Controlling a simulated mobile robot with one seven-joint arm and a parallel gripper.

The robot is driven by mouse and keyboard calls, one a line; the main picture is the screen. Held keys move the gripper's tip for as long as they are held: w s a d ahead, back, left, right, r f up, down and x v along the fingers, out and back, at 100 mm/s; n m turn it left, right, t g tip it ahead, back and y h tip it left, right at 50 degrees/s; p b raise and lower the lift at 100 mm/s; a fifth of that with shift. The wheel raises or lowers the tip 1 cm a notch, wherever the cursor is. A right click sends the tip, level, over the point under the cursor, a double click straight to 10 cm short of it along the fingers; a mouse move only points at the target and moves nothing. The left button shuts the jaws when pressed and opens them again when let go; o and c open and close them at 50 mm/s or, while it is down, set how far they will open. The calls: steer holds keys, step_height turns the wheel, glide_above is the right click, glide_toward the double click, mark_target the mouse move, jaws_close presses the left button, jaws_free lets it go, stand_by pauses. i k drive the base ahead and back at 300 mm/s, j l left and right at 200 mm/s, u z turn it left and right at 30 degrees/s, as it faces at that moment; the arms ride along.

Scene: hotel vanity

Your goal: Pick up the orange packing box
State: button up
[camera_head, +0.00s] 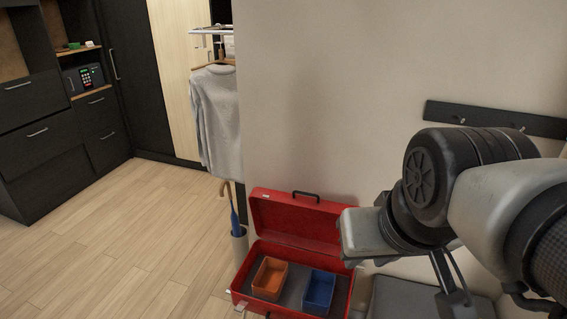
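The orange packing box (270,279) is a small open-topped box. It sits upright inside an open red case (294,217) on the floor, on the left side of the case's dark inner surface. A similar blue box (319,290) stands to its right with a gap between them. My gripper (453,298) is at the lower right, to the right of the case and apart from the orange box. My arm hides part of it, and its fingertips are not clear, so its opening cannot be told.
The red case's raised lid leans near the wall. A blue umbrella (236,219) in a holder stands just left of the case. A grey shirt (218,115) hangs above it. A dark cabinet (50,140) is at far left. The wood floor (110,245) at left is clear.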

mark_target(268, 282)
steer(key=i+j+z, duration=0.15)
steer(key=j, duration=0.2)
steer(key=i+j+z, duration=0.15)
steer(key=j, duration=0.25)
steer(key=i+j+z, duration=0.1)
steer(key=j, duration=0.3)
steer(key=i+j+z, duration=0.15)
steer(key=j, duration=0.25)
steer(key=i+j+z, duration=0.15)
steer(key=j, duration=0.3)
